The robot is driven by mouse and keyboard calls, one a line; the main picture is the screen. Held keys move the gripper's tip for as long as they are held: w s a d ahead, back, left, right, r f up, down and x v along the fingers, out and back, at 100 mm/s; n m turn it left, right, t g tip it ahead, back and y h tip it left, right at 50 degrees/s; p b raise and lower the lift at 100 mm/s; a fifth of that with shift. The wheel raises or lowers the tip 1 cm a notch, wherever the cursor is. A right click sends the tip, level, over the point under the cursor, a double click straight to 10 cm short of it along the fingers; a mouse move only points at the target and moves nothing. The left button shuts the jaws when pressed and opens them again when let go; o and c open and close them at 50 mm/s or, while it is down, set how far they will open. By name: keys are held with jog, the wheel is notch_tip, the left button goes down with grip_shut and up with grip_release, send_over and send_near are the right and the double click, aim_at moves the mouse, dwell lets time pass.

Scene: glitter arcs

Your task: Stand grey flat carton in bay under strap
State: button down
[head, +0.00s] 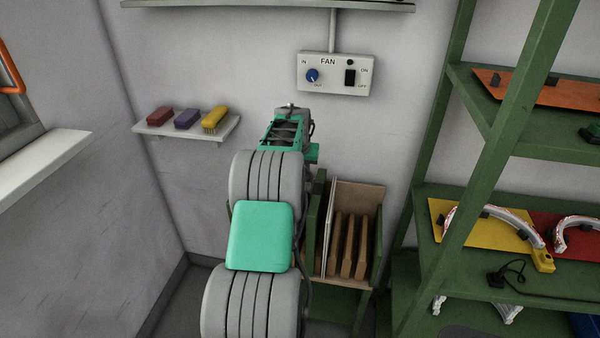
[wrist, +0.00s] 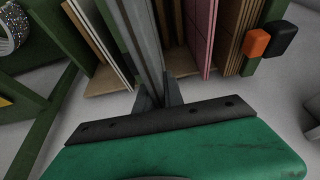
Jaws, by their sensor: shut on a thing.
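In the wrist view my gripper (wrist: 160,98) is shut on the grey flat carton (wrist: 143,40), seen nearly edge-on as a narrow grey strip pointing away from the camera. It is among the upright boards of a green-framed rack; its far end is out of view and I cannot tell whether it touches the rack floor. Cream and brown boards (wrist: 98,42) stand to its left, a pink board (wrist: 204,30) to its right. In the head view the rack (head: 375,240) shows right of my arm, which hides the gripper and carton. I cannot make out a strap.
An orange block (wrist: 257,42) and a black block (wrist: 283,40) sit at the rack's right side. In the head view, a fan control box (head: 335,74) is on the wall above, a brush shelf (head: 225,131) to the left, and green shelving (head: 425,250) close to the right.

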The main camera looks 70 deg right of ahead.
jog(key=d, duration=0.1)
jog(key=d+p, duration=0.1)
jog(key=d, duration=0.1)
jog(key=shift+w+d, duration=0.25)
notch_tip(320, 180, down, 6)
jog(key=b, duration=0.3)
dwell(0.4)
notch_tip(320, 180, down, 6)
jog(key=b, duration=0.4)
jog(key=shift+b, duration=0.3)
jog(key=c, duration=1.4)
grip_release()
jog(key=shift+o, duration=0.2)
